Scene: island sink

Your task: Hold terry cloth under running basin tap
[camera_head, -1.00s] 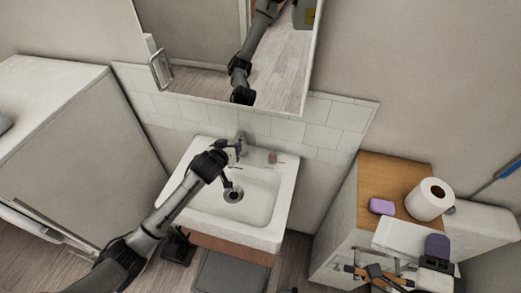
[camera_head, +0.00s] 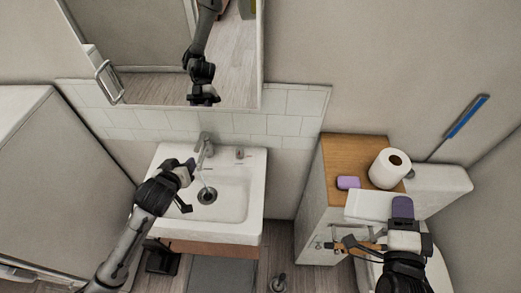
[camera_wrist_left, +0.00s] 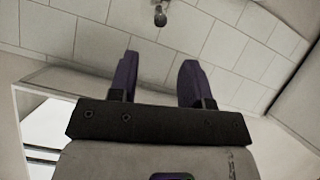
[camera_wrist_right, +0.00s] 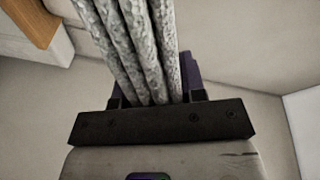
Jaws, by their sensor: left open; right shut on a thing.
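The grey basin tap (camera_head: 205,143) stands at the back of the white sink (camera_head: 238,205). A faint pale streak below its spout looks like running water (camera_head: 204,181). My left gripper (camera_head: 189,186) is open and empty, over the sink's left side, in front of and left of the tap. My right gripper (camera_head: 403,210) is at the cabinet and toilet, far right of the sink. In the right wrist view it is shut on the grey-white terry cloth (camera_wrist_right: 135,45), which hangs in several folds. In the head view the white cloth (camera_head: 372,206) seems to lie left of its fingers.
A purple soap (camera_head: 348,182) and a toilet roll (camera_head: 390,168) sit on the wooden cabinet top (camera_head: 350,150). A rail (camera_head: 350,230) is on the cabinet front. A small item (camera_head: 240,152) stands on the sink's rear ledge. A mirror (camera_head: 150,50) hangs above. The floor between sink and cabinet is mostly clear.

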